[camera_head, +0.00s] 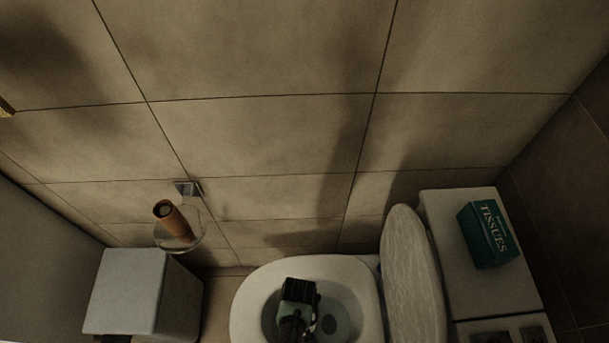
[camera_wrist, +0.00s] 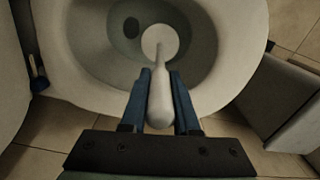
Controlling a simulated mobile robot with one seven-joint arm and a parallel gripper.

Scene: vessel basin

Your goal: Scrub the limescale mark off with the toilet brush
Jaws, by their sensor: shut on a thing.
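The white toilet brush (camera_wrist: 160,100) is held by its handle between the two blue fingers of my gripper (camera_wrist: 156,76) in the wrist view. Its round head (camera_wrist: 158,40) is inside the toilet bowl (camera_wrist: 82,50), beside the dark drain hole. I cannot tell whether the head touches the bowl. In the head view my gripper (camera_head: 294,322) is over the open toilet bowl (camera_head: 256,290), and the brush is hidden beneath it. I cannot make out a limescale mark in either view.
The raised toilet lid (camera_head: 412,270) stands right of the bowl, with a green tissue box (camera_head: 487,235) on the cistern beyond. A pale box-shaped bin (camera_head: 127,290) stands at the left. A brown cylinder (camera_head: 178,222) sits in a clear wall holder. A small blue-handled item (camera_wrist: 38,80) is at the wrist view's left.

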